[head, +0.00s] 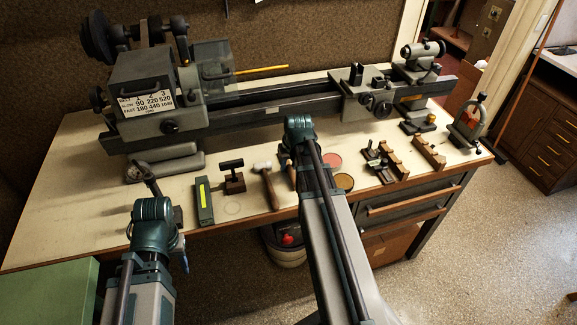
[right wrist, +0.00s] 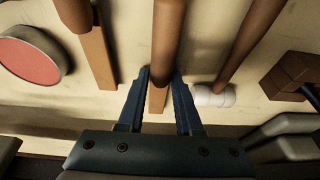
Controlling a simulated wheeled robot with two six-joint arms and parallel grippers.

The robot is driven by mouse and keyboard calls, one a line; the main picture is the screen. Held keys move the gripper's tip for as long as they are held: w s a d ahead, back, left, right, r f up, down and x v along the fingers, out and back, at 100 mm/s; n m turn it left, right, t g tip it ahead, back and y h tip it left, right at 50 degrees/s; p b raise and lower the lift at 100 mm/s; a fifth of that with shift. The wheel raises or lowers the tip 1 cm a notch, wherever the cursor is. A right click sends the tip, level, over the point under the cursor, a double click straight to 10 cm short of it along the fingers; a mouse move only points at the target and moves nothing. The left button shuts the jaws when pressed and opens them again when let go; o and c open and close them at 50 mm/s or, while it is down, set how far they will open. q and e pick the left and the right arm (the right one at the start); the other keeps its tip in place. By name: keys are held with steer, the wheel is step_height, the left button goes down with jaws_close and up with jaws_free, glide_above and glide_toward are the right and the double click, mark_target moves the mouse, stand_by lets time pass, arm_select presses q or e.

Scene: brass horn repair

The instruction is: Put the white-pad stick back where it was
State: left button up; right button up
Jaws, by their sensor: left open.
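My right gripper (right wrist: 161,76) has its two fingers close against both sides of a brown wooden stick (right wrist: 167,30) with a narrow tan block at its lower end. No table shows between fingertips and stick. No white pad shows on this stick; its far end runs out of the right wrist view. In the head view my right arm hides these fingers and the stick. A second stick (right wrist: 99,50) of the same kind lies to its left in the right wrist view. My left gripper (head: 146,178) is open and empty over the left front of the bench.
A white-headed mallet (head: 264,167) lies left of my right arm, beside a dark T-handled tool (head: 232,177) and a yellow-striped box (head: 204,202). A red round tin (head: 332,160) lies right. The lathe (head: 280,105) blocks the back. Bare bench (head: 75,200) shows far left.

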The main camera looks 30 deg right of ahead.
steer(key=o, duration=0.4)
steer(key=shift+r, duration=0.1)
steer(key=p+v, duration=1.2)
steer(key=s+a+n+g, duration=0.1)
steer(key=s+a, duration=0.3)
steer(key=a, duration=0.6)
steer(key=s+a+n+g, duration=0.1)
steer(key=s+a+n, duration=0.2)
steer(key=a, duration=0.7)
steer(key=s+a+n+g, duration=0.1)
steer(key=s+a+n, duration=0.1)
steer(key=s+a, duration=0.3)
steer(key=shift+s+a+f+g+h, duration=0.1)
steer(key=shift+a+f+g+h, duration=0.05)
steer(key=shift+a, duration=0.65)
steer(key=shift+s+a+f+g+h, duration=0.1)
steer(key=shift+a, duration=0.7)
steer(key=shift+s+a+f+g+h, duration=0.1)
steer(key=shift+a+f+g+h, duration=0.05)
steer(key=shift+a, duration=0.65)
